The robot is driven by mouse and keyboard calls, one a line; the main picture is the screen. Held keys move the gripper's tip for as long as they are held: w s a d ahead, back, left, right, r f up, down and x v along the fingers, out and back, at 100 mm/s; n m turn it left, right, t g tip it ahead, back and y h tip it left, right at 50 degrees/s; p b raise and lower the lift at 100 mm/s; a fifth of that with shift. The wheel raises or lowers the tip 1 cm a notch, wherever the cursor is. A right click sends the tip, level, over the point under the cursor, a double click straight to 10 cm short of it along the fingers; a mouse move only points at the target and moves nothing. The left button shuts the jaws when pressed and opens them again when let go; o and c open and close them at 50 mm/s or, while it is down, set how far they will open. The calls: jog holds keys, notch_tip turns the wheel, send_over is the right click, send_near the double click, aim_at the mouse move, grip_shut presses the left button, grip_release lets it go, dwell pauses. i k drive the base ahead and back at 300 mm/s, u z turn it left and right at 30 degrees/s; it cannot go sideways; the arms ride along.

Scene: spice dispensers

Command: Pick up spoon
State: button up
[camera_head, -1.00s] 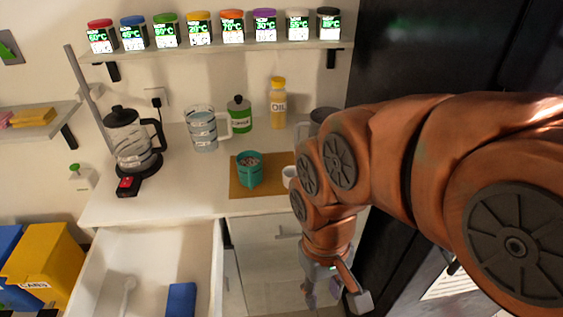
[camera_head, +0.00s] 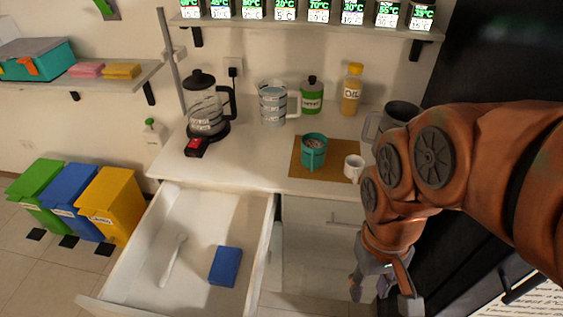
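A white spoon (camera_head: 173,260) lies in the open drawer (camera_head: 135,292), left of a blue block (camera_head: 225,266). The spoon's long handle points toward the drawer's front and its bowl toward the back. My gripper (camera_head: 384,288) hangs pointing down at the right, outside the drawer and well apart from the spoon. Its fingers are spread, and nothing shows between them.
The counter above holds a glass coffee pot (camera_head: 206,108), a measuring jug (camera_head: 272,104), a teal cup (camera_head: 313,152) on a brown board and a white mug (camera_head: 353,167). Coloured bins (camera_head: 113,203) stand left of the drawer. A dark tall surface (camera_head: 497,60) is at the right.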

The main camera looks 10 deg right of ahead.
aim_at(181, 237)
jog(key=u, duration=1.85)
jog(key=k, duration=0.85)
jog(key=u, duration=4.1)
jog(key=i, duration=0.15)
jog(key=z, duration=2.65)
jog(key=i, duration=1.3)
jog(key=z, duration=1)
jog(key=i, duration=0.9)
jog(key=z, duration=1)
